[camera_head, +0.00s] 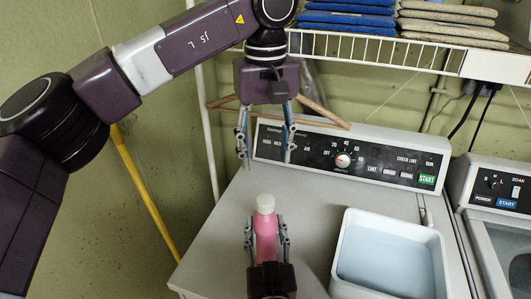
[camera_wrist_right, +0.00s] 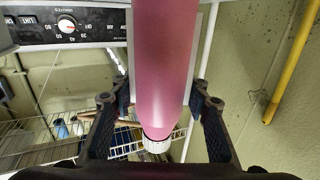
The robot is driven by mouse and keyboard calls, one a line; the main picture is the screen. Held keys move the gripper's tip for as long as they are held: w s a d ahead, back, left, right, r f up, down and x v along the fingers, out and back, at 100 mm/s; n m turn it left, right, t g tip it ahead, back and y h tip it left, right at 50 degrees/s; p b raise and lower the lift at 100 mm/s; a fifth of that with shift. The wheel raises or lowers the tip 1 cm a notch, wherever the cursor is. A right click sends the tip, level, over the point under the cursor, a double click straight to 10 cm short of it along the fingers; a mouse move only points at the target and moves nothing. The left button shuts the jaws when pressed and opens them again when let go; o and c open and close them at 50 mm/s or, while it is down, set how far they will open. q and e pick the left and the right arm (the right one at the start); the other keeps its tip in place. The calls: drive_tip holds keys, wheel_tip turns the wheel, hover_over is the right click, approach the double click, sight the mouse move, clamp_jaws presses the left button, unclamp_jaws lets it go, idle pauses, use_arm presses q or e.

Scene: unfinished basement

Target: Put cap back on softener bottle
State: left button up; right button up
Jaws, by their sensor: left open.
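The pink softener bottle (camera_head: 266,236) is upright over the front of the white machine top. A white ribbed cap (camera_wrist_right: 157,145) shows on its narrow end in the right wrist view; in the head view the bottle's top (camera_head: 265,203) is whitish. My right gripper (camera_head: 266,240) has its fingers on both sides of the bottle and appears closed on it. Whether the bottle's base touches the machine is hidden behind the gripper. My left gripper (camera_head: 266,158) is open and empty, pointing down above and behind the bottle, apart from it.
A white tub (camera_head: 344,270) stands right of the bottle. A control panel (camera_head: 345,153) rises at the back, with a wooden hanger (camera_head: 322,113) just above it. A wire shelf (camera_head: 375,52) with folded cloths hangs higher. Another machine (camera_head: 498,215) stands at right.

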drive_tip(key=o, duration=0.4)
drive_tip(key=shift+c, duration=0.2)
drive_tip(key=s, duration=1.2)
drive_tip(key=shift+d, duration=0.45)
